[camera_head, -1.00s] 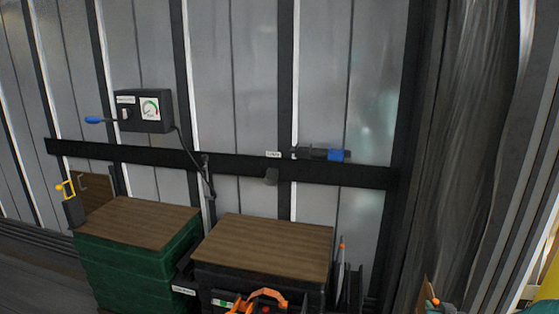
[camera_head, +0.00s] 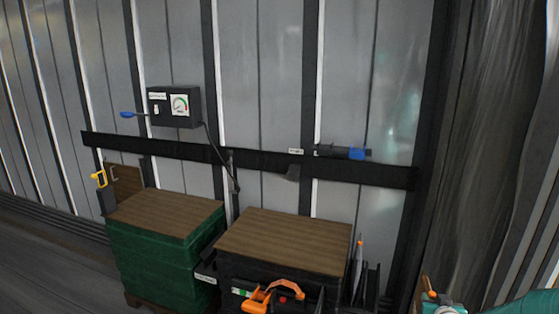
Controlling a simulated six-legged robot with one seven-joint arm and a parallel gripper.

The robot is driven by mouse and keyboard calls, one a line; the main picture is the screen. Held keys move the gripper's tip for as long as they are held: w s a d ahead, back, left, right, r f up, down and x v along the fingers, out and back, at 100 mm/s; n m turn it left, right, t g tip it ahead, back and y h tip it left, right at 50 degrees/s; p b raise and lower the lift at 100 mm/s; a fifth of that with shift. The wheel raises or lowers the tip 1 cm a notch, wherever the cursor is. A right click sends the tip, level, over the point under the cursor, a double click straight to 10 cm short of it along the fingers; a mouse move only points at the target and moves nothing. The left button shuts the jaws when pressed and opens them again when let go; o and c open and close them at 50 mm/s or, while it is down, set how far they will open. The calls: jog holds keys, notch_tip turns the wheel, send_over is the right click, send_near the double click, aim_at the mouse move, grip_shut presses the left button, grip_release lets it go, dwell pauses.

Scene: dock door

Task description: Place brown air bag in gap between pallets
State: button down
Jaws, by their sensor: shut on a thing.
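At the bottom right edge a teal arm part, which looks like mine, ends at my gripper (camera_head: 438,300), with orange on it. A thin brown sliver, which looks like the brown air bag (camera_head: 427,285), shows at the gripper, which appears shut on it; most of both is cut off by the frame. A green load (camera_head: 160,255) with a wooden top stands on a pallet (camera_head: 150,303) at the left. A black load (camera_head: 268,272) with a wooden top stands to its right. A narrow dark gap (camera_head: 222,250) lies between the loads; its depth is hidden.
A gauge box (camera_head: 175,107) with a blue lever hangs on the corrugated wall. A black rail (camera_head: 250,165) carries a blue-ended tool (camera_head: 342,152). An orange-handled item (camera_head: 262,298) is at the black load's front. A dark curtain (camera_head: 480,120) hangs at right; floor (camera_head: 50,260) is clear at left.

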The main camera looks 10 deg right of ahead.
jog(key=w+a+r+n+t+y, duration=0.15)
jog(key=w+a+r, duration=0.3)
jog(key=a, duration=0.95)
jog(key=w+a+r+n+y, duration=0.25)
jog(key=w+a, duration=0.35)
jog(key=a, duration=0.8)
jog(key=w+a+r+n+y, duration=0.15)
jog(key=w+a+r, duration=0.35)
jog(key=a, duration=0.9)
jog(key=s+f, duration=0.4)
jog(key=f, duration=0.7)
jog(key=s+f, duration=0.4)
jog(key=f, duration=0.7)
jog(key=shift+s+a+f, duration=0.15)
jog(key=shift+s+a, duration=0.1)
jog(key=shift+y, duration=0.25)
